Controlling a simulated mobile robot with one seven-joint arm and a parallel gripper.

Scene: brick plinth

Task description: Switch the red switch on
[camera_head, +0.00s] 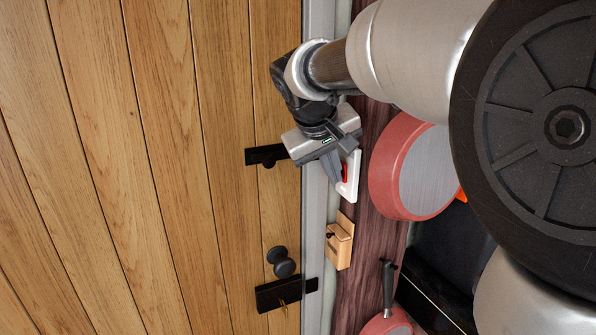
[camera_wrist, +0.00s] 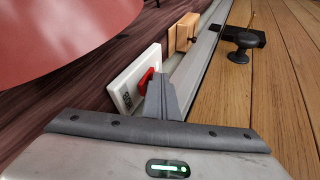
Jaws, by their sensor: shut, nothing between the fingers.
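The red switch (camera_head: 345,172) sits on a white plate (camera_head: 351,188) fixed to the dark wood strip beside the door frame. In the wrist view the red switch (camera_wrist: 145,78) stands out from the white plate (camera_wrist: 122,90), with small dark marks near it. My gripper (camera_head: 338,180) is shut and empty, its fingertips close beside the switch. In the wrist view my fingertips (camera_wrist: 162,78) partly cover the switch's right side. I cannot tell whether they touch it.
A wooden door with a black knob (camera_head: 281,262) and a black bolt (camera_head: 267,155) fills the left. A small wooden block (camera_head: 339,243) is mounted beside the plate. A large red round pan (camera_head: 400,165) hangs close to my arm, with another red pan (camera_head: 388,323) lower down.

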